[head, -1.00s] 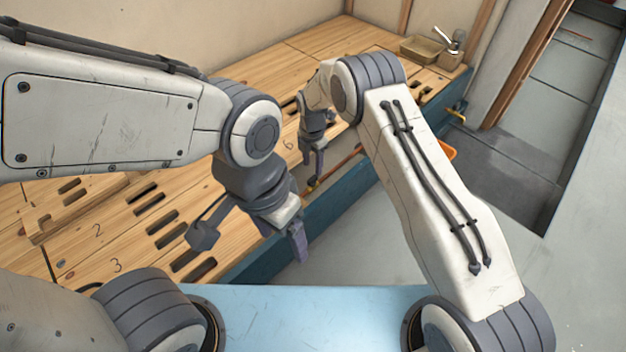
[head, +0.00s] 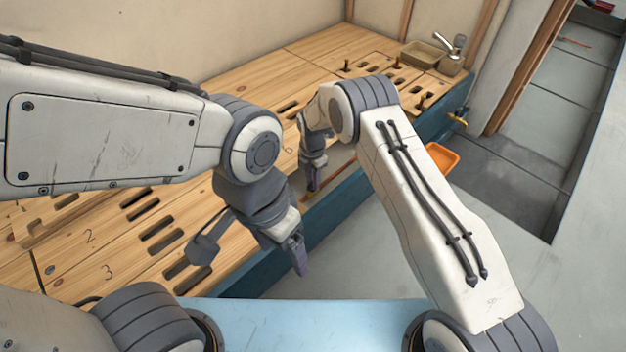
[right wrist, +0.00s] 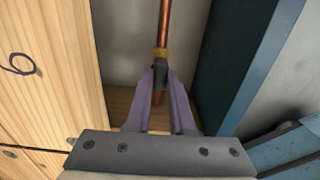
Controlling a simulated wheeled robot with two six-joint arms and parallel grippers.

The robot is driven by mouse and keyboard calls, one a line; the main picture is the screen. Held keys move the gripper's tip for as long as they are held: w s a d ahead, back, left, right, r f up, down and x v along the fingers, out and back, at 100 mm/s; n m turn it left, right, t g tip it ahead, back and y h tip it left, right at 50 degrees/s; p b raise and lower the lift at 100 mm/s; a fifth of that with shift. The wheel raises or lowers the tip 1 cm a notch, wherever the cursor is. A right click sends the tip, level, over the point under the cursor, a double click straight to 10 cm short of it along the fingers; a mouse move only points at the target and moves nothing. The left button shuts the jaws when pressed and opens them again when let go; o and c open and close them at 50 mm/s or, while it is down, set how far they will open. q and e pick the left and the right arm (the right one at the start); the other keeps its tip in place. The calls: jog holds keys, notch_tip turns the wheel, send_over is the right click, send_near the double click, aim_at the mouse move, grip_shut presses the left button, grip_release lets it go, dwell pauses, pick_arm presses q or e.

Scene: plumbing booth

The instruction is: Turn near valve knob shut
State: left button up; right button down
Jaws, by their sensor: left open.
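A copper pipe (right wrist: 164,22) with a brass collar (right wrist: 162,54) and a dark fitting lies in the channel beside the bench panel in the right wrist view. My right gripper (right wrist: 161,76) has its two purple fingers pointing at this fitting, one on each side; contact is unclear. In the head view my right gripper (head: 312,186) hangs over the bench's front channel. My left gripper (head: 252,250) is open and empty above the front edge. A small yellow valve-like fitting (head: 459,118) sits at the bench's far right end. I cannot tell which part is the near valve knob.
The slotted wooden bench (head: 120,270) has numbered panels and several upright dark pegs. A tray (head: 425,54) and a faucet (head: 449,45) stand at the far end. An orange bin (head: 441,158) is on the floor beyond my right arm. The grey floor at right is open.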

jog(key=shift+r+m+p, duration=0.15)
jog(key=shift+m+p, duration=0.85)
jog(key=shift+p, duration=0.05)
jog(key=shift+m+p, duration=0.6)
jog(key=shift+m, duration=0.3)
jog(key=m+p, duration=0.1)
jog(key=m, duration=0.1)
jog(key=shift+m, duration=0.3)
jog(key=m+p, duration=0.1)
jog(key=m, duration=0.1)
jog(key=shift+m, duration=0.4)
jog(key=m+p, duration=0.1)
jog(key=m, duration=0.3)
jog(key=shift+m, duration=2.3)
jog(key=shift+p, duration=0.3)
